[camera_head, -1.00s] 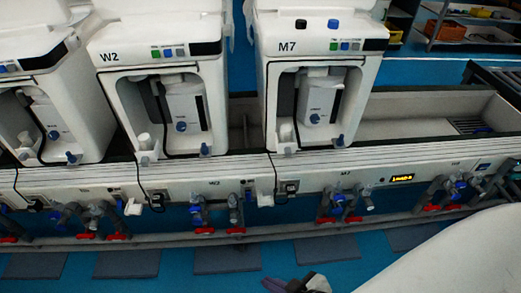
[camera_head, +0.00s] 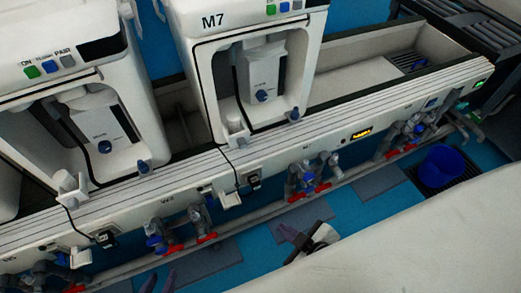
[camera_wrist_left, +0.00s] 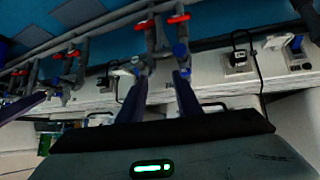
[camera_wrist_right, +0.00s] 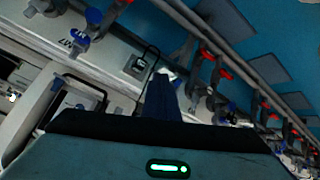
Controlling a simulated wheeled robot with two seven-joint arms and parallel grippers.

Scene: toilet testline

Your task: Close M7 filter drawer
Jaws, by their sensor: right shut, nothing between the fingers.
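The M7 unit (camera_head: 196,60) is a white machine with an open front recess, at the upper middle of the head view. Inside is a pale box (camera_head: 262,72) with a blue knob (camera_head: 263,95). I cannot tell which part is the filter drawer or how far out it stands. My right gripper (camera_head: 287,233) is below the rail, apart from M7. Its fingers are together and empty in the right wrist view (camera_wrist_right: 162,85). My left gripper (camera_head: 160,280) is at the bottom left, below the rail. Its fingers are apart and empty in the left wrist view (camera_wrist_left: 158,80).
A long white rail (camera_head: 325,140) with several blue valves and red handles runs below the machines. Another white machine (camera_head: 90,45) stands left of M7. A blue bucket (camera_head: 442,168) is on the floor at right. An open trough (camera_head: 365,80) lies right of M7.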

